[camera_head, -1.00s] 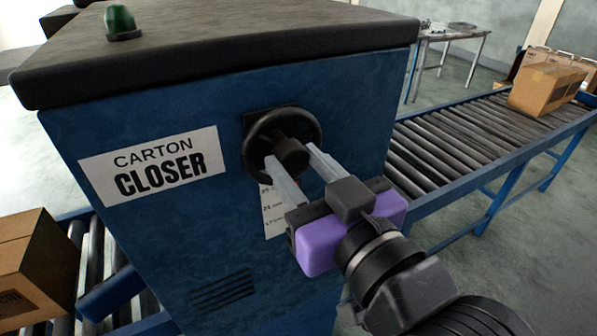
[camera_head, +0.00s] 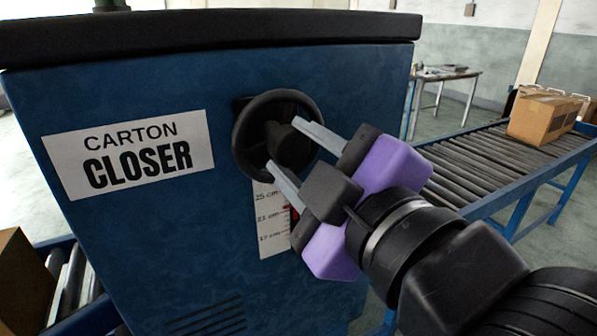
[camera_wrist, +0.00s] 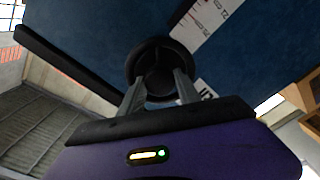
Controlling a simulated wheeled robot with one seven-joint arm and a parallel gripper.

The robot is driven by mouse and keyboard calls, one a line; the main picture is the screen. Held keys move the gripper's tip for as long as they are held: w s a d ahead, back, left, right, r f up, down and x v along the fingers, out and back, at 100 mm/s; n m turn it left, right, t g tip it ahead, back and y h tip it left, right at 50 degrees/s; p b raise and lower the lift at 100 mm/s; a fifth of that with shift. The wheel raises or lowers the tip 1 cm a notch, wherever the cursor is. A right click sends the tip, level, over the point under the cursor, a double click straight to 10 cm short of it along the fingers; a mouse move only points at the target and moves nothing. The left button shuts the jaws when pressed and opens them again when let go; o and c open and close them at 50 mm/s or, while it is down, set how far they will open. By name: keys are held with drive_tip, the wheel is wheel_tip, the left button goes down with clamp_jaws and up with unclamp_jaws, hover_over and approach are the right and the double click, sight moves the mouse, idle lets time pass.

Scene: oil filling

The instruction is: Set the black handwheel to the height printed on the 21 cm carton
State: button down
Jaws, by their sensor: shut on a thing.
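The black handwheel (camera_head: 241,140) is on the blue front of the carton closer (camera_head: 120,240). My gripper (camera_head: 283,143) is shut on its central hub, with one finger at the upper right and one at the lower left. The wrist view also shows the handwheel (camera_wrist: 157,50) with the fingers (camera_wrist: 158,88) around its hub. Below the wheel is a white height scale (camera_head: 268,238) with 25, 21 and 17 cm labels. A bit of red (camera_head: 293,211) shows at its right side, near the level of the middle label. My gripper partly hides it, so its exact reading is unclear.
A brown carton (camera_head: 22,285) sits on the roller conveyor at the left, cut by the picture's edge. Another carton (camera_head: 540,118) is on the right conveyor (camera_head: 470,160). A metal table (camera_head: 445,75) stands behind.

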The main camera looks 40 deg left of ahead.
drive_tip(key=shift+f+n+b, duration=0.1)
drive_tip(key=shift+n+b, duration=0.9)
drive_tip(key=shift+n, duration=0.6)
drive_tip(key=c, duration=0.9)
unclamp_jaws()
drive_tip(key=shift+o, duration=0.2)
drive_tip(key=v, duration=0.8)
drive_tip(key=shift+b, duration=0.3)
drive_tip(key=shift+a, duration=0.1)
